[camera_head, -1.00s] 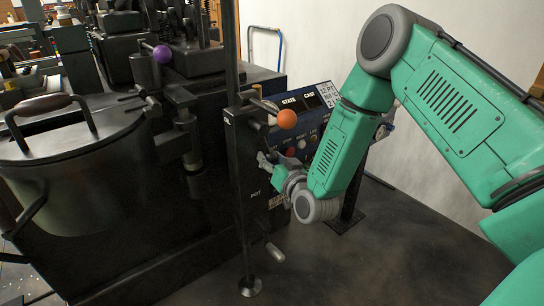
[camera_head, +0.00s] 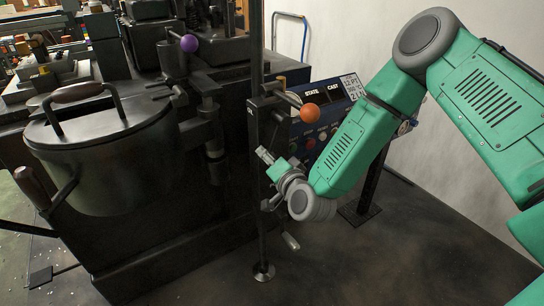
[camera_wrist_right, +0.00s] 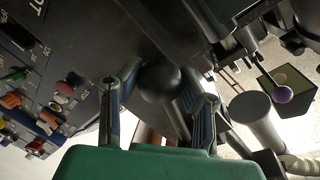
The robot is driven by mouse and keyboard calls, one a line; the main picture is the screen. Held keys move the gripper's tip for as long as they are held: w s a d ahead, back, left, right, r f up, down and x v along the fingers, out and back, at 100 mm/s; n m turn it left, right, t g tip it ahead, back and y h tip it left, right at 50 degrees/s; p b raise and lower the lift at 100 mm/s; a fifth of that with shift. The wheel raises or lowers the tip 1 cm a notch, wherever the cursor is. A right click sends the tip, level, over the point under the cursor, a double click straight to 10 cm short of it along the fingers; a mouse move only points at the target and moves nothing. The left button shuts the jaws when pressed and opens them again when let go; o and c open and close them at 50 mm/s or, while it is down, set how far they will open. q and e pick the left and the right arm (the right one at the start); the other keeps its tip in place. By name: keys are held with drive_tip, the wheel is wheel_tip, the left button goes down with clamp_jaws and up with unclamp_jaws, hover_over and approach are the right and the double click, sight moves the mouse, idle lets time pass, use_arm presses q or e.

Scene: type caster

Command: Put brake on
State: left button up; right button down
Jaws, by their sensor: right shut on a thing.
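My right gripper (camera_head: 266,180) is at the front of the black upright column (camera_head: 255,135), below the orange ball knob (camera_head: 309,112). In the right wrist view its two fingers stand on either side of a dark round knob (camera_wrist_right: 160,82) and are shut on it. The gripper hides this knob in the head view. No label reading brake can be made out. My left gripper is not in view.
The control panel (camera_head: 336,96) with STATE and CAST displays is just behind my right forearm. A lidded black pot (camera_head: 100,150) stands left, and a purple ball knob (camera_head: 189,43) is above. Floor at the right is clear.

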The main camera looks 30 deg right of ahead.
drive_tip(key=shift+s+a, duration=0.1)
drive_tip(key=shift+a, duration=0.1)
idle(0.4)
drive_tip(key=c, duration=1.2)
unclamp_jaws()
drive_tip(key=shift+o, duration=0.9)
